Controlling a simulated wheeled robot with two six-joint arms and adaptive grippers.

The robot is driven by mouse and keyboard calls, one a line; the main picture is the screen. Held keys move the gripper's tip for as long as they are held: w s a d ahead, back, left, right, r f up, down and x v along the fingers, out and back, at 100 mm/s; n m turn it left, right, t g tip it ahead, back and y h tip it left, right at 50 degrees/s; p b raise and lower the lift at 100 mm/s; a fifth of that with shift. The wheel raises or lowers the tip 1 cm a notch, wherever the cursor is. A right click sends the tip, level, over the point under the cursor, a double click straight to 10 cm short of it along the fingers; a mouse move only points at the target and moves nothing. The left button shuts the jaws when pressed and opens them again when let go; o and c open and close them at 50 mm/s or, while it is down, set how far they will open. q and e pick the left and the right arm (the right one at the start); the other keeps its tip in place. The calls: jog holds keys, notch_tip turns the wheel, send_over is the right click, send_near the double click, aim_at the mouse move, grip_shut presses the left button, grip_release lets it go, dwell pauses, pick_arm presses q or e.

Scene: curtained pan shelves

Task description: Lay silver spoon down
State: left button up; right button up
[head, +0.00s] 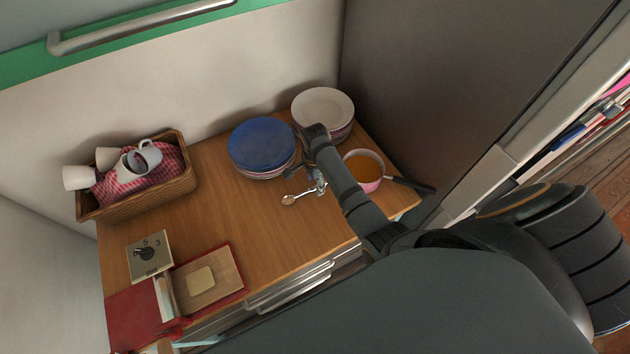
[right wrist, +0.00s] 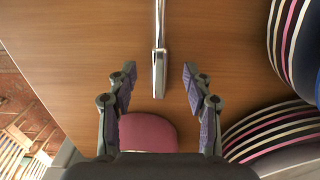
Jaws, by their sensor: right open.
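A silver spoon (head: 289,200) lies on the wooden tabletop, its bowl toward the left and its handle toward my right gripper (head: 319,183). In the right wrist view the spoon's handle (right wrist: 159,60) runs up the picture, and its near end lies between the spread fingertips of my right gripper (right wrist: 159,76). The fingers are open, with a gap on both sides of the handle. The spoon's bowl is out of the wrist view. My left gripper is not in view.
A pink pan (head: 370,187) with orange contents and a dark handle is right of my gripper. Blue plates (head: 262,143) and white plates (head: 323,107) are stacked behind. A wicker basket (head: 178,191) with cups stands left. The wooden tabletop (head: 226,212) is clear left of the spoon.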

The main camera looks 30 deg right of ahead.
notch_tip(320, 180, up, 12)
dwell(0.4)
dwell(0.7)
